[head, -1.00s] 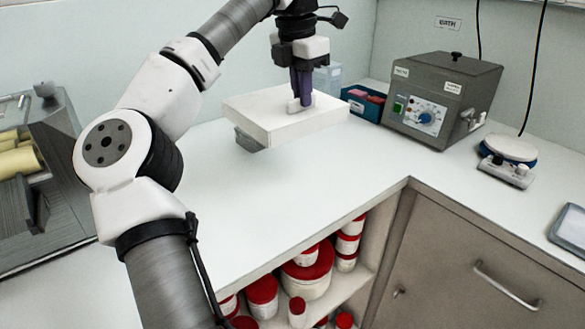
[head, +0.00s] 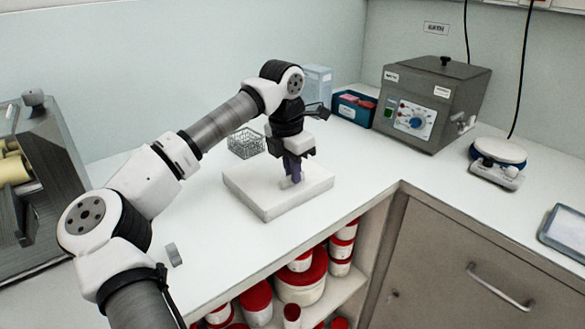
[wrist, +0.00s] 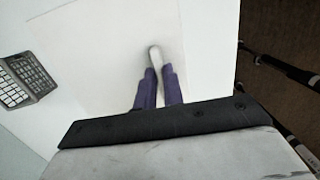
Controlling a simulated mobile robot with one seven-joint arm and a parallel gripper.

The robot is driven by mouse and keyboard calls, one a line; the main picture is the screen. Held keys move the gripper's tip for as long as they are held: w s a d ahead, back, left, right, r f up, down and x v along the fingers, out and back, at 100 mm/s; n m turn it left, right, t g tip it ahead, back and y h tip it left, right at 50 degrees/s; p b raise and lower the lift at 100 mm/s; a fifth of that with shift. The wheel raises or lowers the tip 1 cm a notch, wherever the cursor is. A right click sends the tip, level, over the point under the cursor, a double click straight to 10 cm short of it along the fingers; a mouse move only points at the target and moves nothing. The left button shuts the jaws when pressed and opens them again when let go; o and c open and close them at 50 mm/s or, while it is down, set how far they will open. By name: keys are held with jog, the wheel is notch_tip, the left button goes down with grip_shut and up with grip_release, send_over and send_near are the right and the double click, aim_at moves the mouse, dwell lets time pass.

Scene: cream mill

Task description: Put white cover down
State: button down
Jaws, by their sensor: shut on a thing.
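The white cover (head: 262,199) is a flat, pale square slab with a small upright knob on top. It lies level at the counter surface, near the counter's front edge. I see no clear gap under it, but cannot tell whether its whole underside touches. My gripper (head: 292,180), with purple fingers, points down and is shut on the cover's knob. In the wrist view the fingers (wrist: 158,88) pinch the white knob (wrist: 155,56), and the cover (wrist: 100,60) spreads out below them.
A wire rack (head: 245,143) stands just behind the cover. A blue bin (head: 352,108), a clear box (head: 317,80) and a grey water bath (head: 430,105) are at the back. A small grey block (head: 174,254) lies front left. Red-lidded jars (head: 300,280) fill the shelf below.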

jog(key=c, duration=1.5)
grip_release()
jog(key=shift+f, duration=0.1)
jog(key=r, duration=0.8)
jog(key=s+a+r, duration=0.1)
jog(key=r, duration=0.3)
jog(key=shift+a+r, duration=0.1)
jog(key=shift+r, duration=0.05)
